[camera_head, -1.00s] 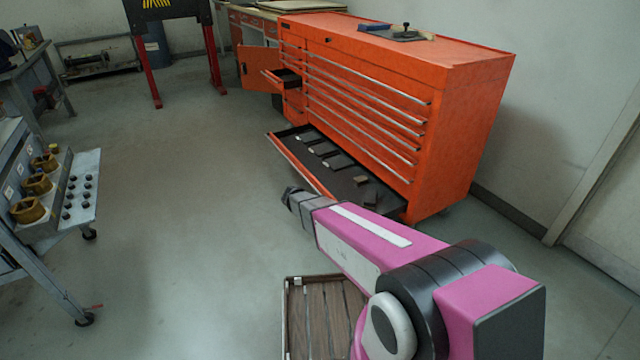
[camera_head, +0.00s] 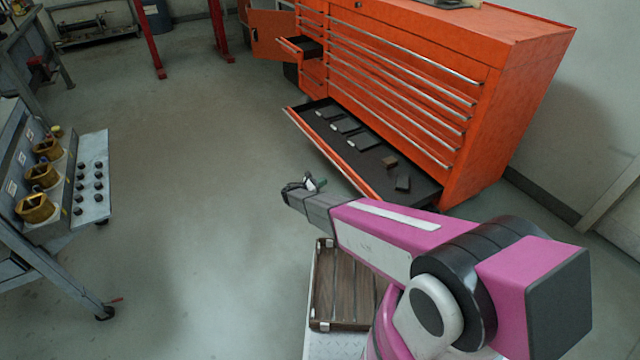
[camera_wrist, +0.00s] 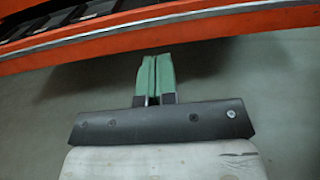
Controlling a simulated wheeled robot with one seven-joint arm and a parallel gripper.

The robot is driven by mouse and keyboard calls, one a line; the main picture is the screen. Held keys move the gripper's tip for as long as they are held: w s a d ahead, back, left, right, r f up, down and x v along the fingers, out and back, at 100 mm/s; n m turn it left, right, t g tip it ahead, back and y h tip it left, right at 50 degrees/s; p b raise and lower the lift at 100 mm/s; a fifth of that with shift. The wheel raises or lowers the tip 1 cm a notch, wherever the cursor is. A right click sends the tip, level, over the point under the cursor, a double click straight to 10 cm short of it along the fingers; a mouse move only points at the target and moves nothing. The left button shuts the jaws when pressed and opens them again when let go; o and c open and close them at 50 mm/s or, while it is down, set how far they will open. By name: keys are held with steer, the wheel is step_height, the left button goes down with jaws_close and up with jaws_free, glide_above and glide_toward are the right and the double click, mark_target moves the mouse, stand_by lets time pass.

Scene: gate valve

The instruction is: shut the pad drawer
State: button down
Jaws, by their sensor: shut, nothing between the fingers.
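The pad drawer (camera_head: 325,152) is the long bottom drawer of the orange tool cabinet (camera_head: 462,110), and it stands pulled out. Several dark flat pads and two small blocks lie in it. My gripper (camera_head: 316,185) is in front of the drawer, near the middle of its front. In the wrist view my gripper (camera_wrist: 156,72) shows its green fingers together and empty, pointing at the drawer front (camera_wrist: 160,36). The fingertips look close to the drawer's lower edge; I cannot tell whether they touch it.
A smaller upper drawer (camera_head: 300,46) and an orange door (camera_head: 270,36) also stand open at the cabinet's left. A grey rack (camera_head: 95,165) with yellow-brown parts is at left. A slatted wooden tray (camera_head: 343,290) lies beside my arm. The floor between is clear.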

mark_target(390, 158)
steer(key=x, duration=0.9)
steer(key=shift+w+d, duration=0.15)
steer(key=x, duration=3.2)
steer(key=shift+w+d, duration=0.15)
steer(key=shift+w, duration=0.15)
